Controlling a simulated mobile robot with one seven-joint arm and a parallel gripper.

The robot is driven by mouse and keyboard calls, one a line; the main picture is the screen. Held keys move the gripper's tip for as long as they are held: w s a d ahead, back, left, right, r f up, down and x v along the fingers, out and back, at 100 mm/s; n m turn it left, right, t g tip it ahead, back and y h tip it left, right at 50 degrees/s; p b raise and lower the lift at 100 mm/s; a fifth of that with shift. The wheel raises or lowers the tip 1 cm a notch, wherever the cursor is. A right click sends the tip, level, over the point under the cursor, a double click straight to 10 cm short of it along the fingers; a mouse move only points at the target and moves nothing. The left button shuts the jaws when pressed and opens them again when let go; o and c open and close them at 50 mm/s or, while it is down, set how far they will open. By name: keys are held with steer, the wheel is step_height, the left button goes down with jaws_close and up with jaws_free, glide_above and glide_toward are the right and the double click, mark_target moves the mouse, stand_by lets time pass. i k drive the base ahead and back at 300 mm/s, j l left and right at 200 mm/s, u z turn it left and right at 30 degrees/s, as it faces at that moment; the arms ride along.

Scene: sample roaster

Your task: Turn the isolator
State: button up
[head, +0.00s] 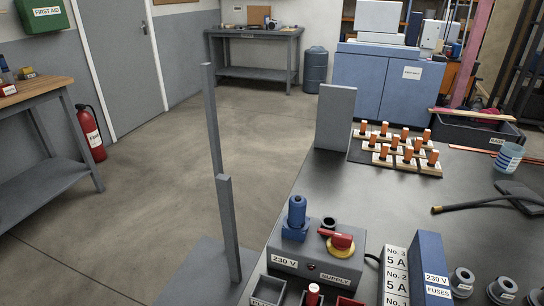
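The isolator is a red handle (335,237) on a round yellow plate (341,251). It is on top of a grey box (315,269) labelled "230 V" and "SUPPLY", near the left edge of the dark bench. A blue plug-like part (296,218) stands upright on the same box, left of the handle, and a dark round socket (328,226) is behind the handle. My gripper is not in view.
A blue "FUSES" block (431,270) and a white fuse label board (395,274) stand right of the box. Several orange-topped pieces (384,158) stand farther back. The bench middle (385,210) is clear.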

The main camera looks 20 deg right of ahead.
mark_target(341, 241)
steer(key=k, duration=0.5)
steer(key=k+z, duration=0.15)
steer(key=z, duration=0.85)
steer(key=j+z, duration=0.35)
steer(key=k+j+z, duration=0.1)
steer(key=z, duration=0.2)
steer(key=k+j, duration=0.1)
steer(key=j, duration=0.65)
steer(key=i, duration=0.45)
